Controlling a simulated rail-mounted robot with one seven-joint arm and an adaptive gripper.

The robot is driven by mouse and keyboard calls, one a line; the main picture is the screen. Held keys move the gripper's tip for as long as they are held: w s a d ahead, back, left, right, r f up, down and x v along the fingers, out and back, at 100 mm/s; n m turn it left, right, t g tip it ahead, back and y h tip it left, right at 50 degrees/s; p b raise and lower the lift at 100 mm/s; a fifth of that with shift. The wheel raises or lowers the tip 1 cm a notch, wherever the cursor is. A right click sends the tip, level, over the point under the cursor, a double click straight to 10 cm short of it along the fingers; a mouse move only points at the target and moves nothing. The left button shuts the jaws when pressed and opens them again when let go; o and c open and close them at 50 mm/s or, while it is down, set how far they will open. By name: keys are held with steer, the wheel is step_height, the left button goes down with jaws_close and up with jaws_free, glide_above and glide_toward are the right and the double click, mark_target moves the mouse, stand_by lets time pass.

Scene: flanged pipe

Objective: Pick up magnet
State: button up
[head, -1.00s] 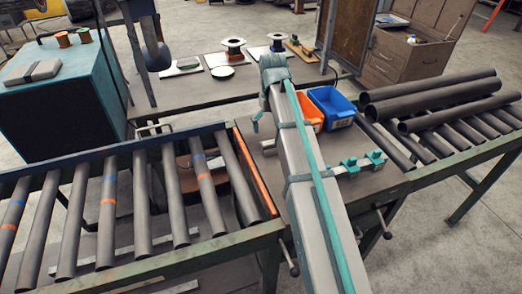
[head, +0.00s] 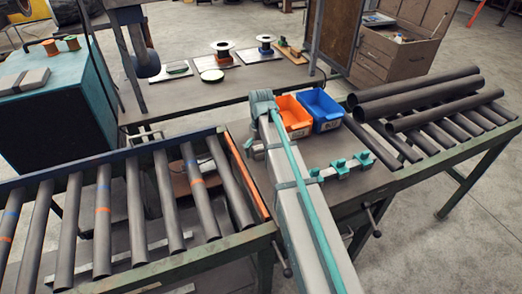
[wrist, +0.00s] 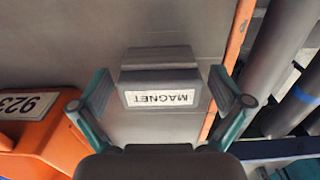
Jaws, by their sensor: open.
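The magnet, a grey block with a white MAGNET label (wrist: 160,81), lies on the grey bench top in the wrist view. The label reads upside down. My gripper (wrist: 168,100) is open, with one teal-and-grey finger to the left of the block and one to the right. Gaps show between the fingers and the block's sides, so it is not gripped. I cannot tell exactly how high the fingertips are over the bench. In the head view my arm covers most of the gripper, and I cannot make out the magnet there.
An orange bin (head: 294,116) and a blue bin (head: 322,109) stand behind my arm. A teal-clamped fixture (head: 340,167) is on the bench to the right. An orange edge strip (head: 246,175) and a roller conveyor (head: 103,212) lie left. Dark pipes (head: 418,91) rest at right.

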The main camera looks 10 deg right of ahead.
mark_target(261, 146)
steer(key=c, duration=1.6)
steer(key=shift+r, duration=0.1)
steer(key=shift+r, duration=0.45)
step_height(261, 146, up, 2)
steer(key=shift+w+b, duration=0.1)
steer(key=shift+b, duration=0.35)
steer(key=s+a+r+b, duration=0.3)
steer(key=s+a+r, duration=0.6)
steer(key=s+a, duration=0.1)
steer(key=shift+r+b, duration=0.35)
steer(key=shift+r, duration=0.05)
